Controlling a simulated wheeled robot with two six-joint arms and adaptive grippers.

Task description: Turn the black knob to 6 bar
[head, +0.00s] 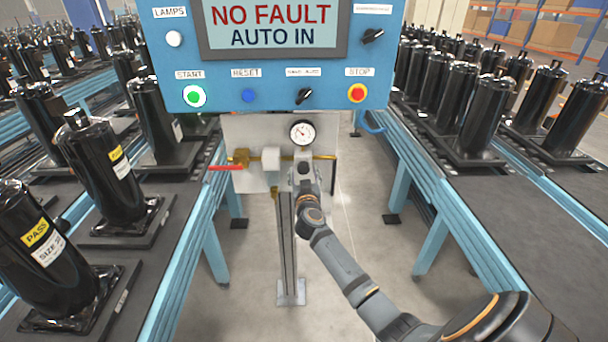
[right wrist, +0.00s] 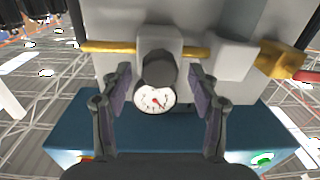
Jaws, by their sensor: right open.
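The black knob (right wrist: 158,70) shows in the right wrist view, on the front of a light grey regulator body (right wrist: 160,38). A round white gauge (right wrist: 155,98) with a red needle sits beside it; the gauge also shows in the head view (head: 302,132). Its numbers are too small to read. My right gripper (right wrist: 160,76) is open, with one finger on each side of the knob and visible gaps between. In the head view my right gripper (head: 305,180) is just below the gauge and largely covers the knob. My left gripper is not in view.
A blue control panel (head: 275,97) with a screen reading NO FAULT AUTO IN hangs above the gauge. A brass pipe with a red lever (head: 226,168) runs left of the regulator. Conveyors with black compressors (head: 103,165) stand on both sides.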

